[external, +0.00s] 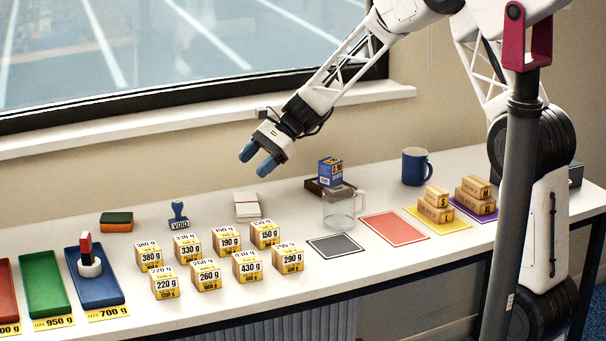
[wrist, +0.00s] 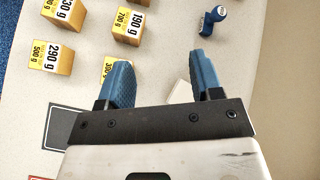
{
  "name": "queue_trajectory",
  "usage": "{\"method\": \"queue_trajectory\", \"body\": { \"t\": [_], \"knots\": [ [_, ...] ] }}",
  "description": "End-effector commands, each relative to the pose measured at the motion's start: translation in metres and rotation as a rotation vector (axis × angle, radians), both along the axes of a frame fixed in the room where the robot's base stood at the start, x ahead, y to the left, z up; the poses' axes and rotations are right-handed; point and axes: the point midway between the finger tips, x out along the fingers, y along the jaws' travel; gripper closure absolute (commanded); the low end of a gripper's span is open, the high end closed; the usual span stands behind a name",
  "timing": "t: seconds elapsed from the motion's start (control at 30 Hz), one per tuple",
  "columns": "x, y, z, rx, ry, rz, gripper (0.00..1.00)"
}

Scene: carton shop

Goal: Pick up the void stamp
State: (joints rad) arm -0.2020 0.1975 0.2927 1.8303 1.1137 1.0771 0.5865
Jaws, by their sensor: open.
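The void stamp (external: 179,216) stands upright on the white table near the window side, behind the weight boxes. It has a blue handle, and its front reads VOID. In the wrist view the blue stamp (wrist: 213,20) is near the top edge, beyond the right finger. My gripper (external: 257,158) is open and empty, with blue fingertips, in the air above the table, up and to the right of the stamp in the external view. In the wrist view my gripper (wrist: 162,62) has its two fingers spread well apart.
Several yellow weight boxes (external: 190,248) stand in two rows in front of the stamp. A green-and-orange sponge (external: 117,222) lies left of it, a white pad (external: 247,205) right. A glass mug (external: 339,211) stands further right.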

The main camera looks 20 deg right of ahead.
Motion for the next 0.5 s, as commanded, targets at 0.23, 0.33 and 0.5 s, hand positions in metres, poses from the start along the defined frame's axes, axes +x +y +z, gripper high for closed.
{"method": "queue_trajectory", "body": {
  "t": [0.23,0.33,0.5],
  "knots": [
    [0.045,0.04,-0.044,0.086,0.126,-0.095,0.4],
    [0.061,0.056,-0.062,0.121,0.176,-0.132,0.4],
    [0.087,0.08,-0.094,0.175,0.259,-0.193,0.4]
  ]
}}
